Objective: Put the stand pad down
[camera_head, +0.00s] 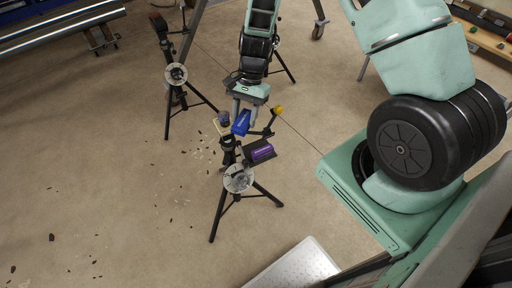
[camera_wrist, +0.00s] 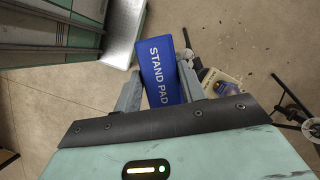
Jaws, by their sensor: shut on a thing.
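The stand pad (camera_wrist: 160,72) is a blue block with white "STAND PAD" lettering, upright between the fingers of my gripper (camera_wrist: 160,88) in the wrist view. My gripper is shut on it. In the head view the blue pad (camera_head: 241,122) hangs under my gripper (camera_head: 245,108), close above the near pipe stand (camera_head: 238,180). That stand is a black tripod with a round metal disc. Whether the pad touches the stand top cannot be told.
A purple box (camera_head: 262,152) sits beside the near stand's top, with a yellow knob (camera_head: 278,110) nearby. Another tripod stand (camera_head: 176,75) is at the back left. A pale perforated surface (camera_head: 295,268) is at the front. The floor at left is mostly clear.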

